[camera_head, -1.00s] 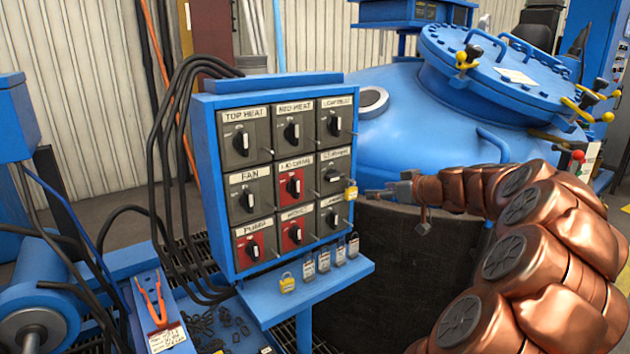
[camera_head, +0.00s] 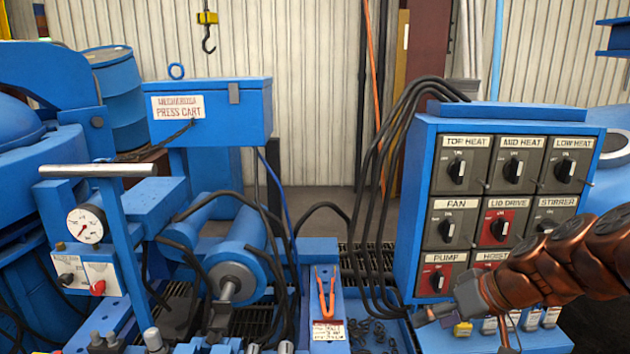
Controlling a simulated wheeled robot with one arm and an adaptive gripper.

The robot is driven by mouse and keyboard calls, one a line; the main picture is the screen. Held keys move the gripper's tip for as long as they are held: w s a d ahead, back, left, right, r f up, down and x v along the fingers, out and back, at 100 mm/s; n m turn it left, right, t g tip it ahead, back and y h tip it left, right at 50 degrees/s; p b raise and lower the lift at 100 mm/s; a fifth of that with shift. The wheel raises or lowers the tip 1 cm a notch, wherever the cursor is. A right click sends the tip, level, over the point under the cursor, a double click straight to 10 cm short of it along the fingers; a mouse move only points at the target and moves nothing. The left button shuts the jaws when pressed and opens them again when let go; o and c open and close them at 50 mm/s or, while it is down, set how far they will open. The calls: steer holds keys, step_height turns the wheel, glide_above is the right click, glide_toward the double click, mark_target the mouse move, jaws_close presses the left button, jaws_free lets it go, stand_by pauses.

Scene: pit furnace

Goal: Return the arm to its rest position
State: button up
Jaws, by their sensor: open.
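My copper-coloured arm enters from the right edge. My gripper (camera_head: 462,332) is at its end, in front of the lower part of the blue switch panel (camera_head: 412,220). Its fingers point left and down, apart and with nothing seen between them. I cannot tell whether it touches the panel or its shelf. The arm hides the lower right switches. The TOP HEAT, MID HEAT, LOW HEAT, FAN, LID DRIVE, STIRRER and PUMP labels are readable.
The blue press cart (camera_head: 210,115), with a gauge (camera_head: 87,224), stands at left. Black cables loop beside the panel. A hook (camera_head: 208,38) hangs behind.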

steer(key=s+a+f+g+h, duration=0.2)
steer(key=s+a+f+g, duration=0.25)
steer(key=s+a, duration=0.55)
steer(key=s+d+f+m+g+h, duration=0.1)
steer(key=s+d+f+g+h, duration=0.1)
steer(key=s, duration=0.7)
steer(key=s+d+f+m+g+h, duration=0.1)
steer(key=s+d+f+h, duration=0.1)
steer(key=s, duration=0.6)
steer(key=s+p+v, duration=0.3)
steer(key=p+v, duration=1.1)
steer(key=v, duration=0.1)
steer(key=shift+w+d+r+t+p, duration=0.25)
steer(key=shift+r+t+p, duration=0.1)
steer(key=shift+r, duration=0.3)
